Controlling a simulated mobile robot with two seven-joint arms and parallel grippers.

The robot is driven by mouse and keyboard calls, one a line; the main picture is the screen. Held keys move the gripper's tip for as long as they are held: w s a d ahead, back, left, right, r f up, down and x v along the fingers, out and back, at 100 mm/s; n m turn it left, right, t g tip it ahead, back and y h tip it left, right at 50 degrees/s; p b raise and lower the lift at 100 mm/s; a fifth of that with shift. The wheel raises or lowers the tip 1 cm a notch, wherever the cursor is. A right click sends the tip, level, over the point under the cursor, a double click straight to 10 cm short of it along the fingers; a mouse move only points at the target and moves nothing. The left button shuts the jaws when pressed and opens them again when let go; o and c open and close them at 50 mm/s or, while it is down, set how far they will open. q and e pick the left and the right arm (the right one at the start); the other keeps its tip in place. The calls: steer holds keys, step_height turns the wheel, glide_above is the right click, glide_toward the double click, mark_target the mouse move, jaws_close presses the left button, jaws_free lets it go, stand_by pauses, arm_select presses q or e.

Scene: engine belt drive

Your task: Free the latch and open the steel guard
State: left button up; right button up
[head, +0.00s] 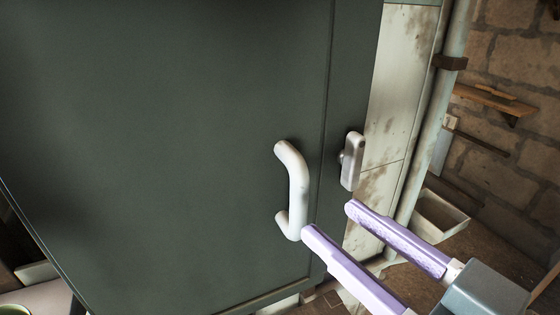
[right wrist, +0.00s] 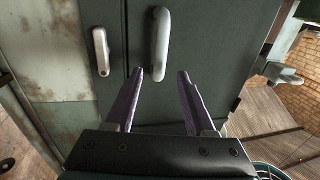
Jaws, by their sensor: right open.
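The steel guard (head: 160,140) is a large dark green panel that looks shut, its edge close along the strip beside it. A pale curved handle (head: 298,190) is fixed near its right edge; it also shows in the right wrist view (right wrist: 162,42). The grey latch (head: 352,162) sits upright on the dark strip right of the seam and does not visibly cross it; it also shows in the right wrist view (right wrist: 101,51). My right gripper (head: 328,218) has lilac fingers, open and empty, with tips just below the handle and latch. My left gripper is not in view.
A stained pale wall panel (head: 388,110) and a vertical pipe (head: 435,110) stand right of the strip. Beyond are a stone wall (head: 510,70), a wooden shelf (head: 495,100) and a pale trough (head: 437,215). Floor shows at the lower right.

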mark_target(306, 199)
steer(key=x, duration=0.7)
steer(key=shift+p, duration=0.35)
jaws_close()
stand_by(1.0)
